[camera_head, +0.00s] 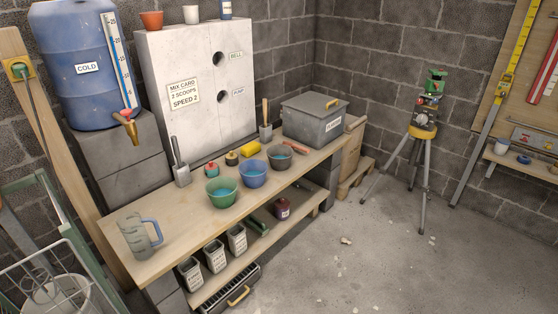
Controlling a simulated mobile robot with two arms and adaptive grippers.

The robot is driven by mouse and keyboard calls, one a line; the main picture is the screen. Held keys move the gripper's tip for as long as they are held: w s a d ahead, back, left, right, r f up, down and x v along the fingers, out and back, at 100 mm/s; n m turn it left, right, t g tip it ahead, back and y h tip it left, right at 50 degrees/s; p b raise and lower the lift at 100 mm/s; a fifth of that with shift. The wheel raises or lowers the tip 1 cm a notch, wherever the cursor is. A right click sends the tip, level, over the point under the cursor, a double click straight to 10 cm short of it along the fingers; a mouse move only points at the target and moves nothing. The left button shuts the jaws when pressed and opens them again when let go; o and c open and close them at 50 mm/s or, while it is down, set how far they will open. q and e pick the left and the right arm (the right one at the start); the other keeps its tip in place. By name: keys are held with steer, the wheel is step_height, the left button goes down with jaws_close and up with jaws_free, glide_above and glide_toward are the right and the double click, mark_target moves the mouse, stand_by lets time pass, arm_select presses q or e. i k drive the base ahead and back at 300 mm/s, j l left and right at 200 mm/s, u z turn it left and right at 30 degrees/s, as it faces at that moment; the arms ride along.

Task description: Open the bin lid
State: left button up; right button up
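The bin (312,128) is a grey box at the far right end of the wooden workbench, against the block wall. A label on its front is too small to read for sure. Its grey lid (308,104) lies flat and closed on top. The inside of the bin is hidden by the lid. Neither of my grippers shows in this view.
A trowel (265,128) stands just left of the bin. A tripod (424,140) stands right. Floor in front is mostly clear.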

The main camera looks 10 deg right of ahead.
mark_target(320, 106)
steer(key=i+l, duration=0.25)
steer(key=i, duration=0.2)
steer(key=i+l+u, duration=0.1)
steer(key=i, duration=0.35)
steer(key=l, duration=0.1)
